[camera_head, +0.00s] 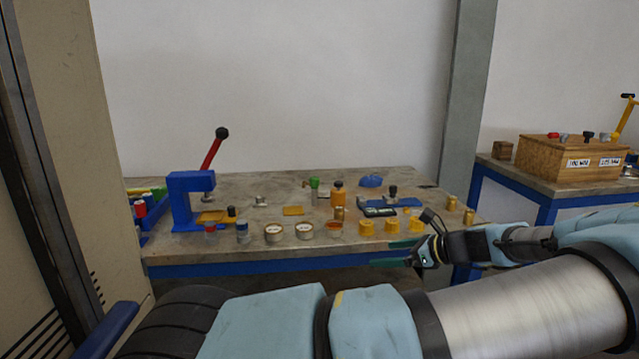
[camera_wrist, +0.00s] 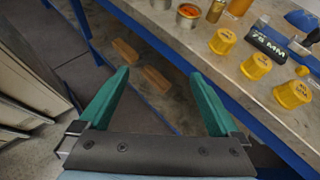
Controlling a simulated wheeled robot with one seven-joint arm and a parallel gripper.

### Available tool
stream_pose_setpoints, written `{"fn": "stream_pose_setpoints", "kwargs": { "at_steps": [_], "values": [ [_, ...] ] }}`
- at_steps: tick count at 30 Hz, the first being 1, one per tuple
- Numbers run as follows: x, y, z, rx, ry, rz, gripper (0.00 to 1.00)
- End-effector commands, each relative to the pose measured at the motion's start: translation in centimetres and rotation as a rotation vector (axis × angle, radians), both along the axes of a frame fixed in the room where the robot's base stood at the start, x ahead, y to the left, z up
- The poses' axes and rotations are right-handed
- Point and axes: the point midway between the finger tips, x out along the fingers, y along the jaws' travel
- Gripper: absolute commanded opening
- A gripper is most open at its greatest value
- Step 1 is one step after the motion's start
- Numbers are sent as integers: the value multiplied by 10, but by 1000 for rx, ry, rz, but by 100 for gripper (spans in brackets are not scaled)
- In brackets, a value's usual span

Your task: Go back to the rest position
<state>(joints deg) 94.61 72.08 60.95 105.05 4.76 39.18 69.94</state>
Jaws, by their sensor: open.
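My gripper (camera_head: 392,254) is at the right of the head view, just in front of the workbench's front edge. In the wrist view its two green fingers (camera_wrist: 160,98) are spread apart with nothing between them. Beyond the fingers are the floor and two wooden blocks (camera_wrist: 145,64) below the bench. My arm reaches in from the right side of the head view.
The workbench (camera_head: 270,190) holds a blue press (camera_head: 185,200) with a red lever, round tins (camera_head: 274,232), yellow cups (camera_head: 367,228) and an orange bottle (camera_head: 338,194). A second bench at right carries a wooden box (camera_head: 560,158). A beige cabinet (camera_head: 65,120) stands at left.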

Motion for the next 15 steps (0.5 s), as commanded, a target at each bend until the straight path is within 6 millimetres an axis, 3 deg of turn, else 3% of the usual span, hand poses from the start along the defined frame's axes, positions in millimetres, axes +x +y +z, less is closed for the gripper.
{"fn": "stream_pose_setpoints", "kwargs": {
  "at_steps": [8, 15],
  "values": [
    [-3, 61, -20, -169, 35, 227, 98],
    [-27, 126, -37, -418, 50, 566, 98]
  ]
}}
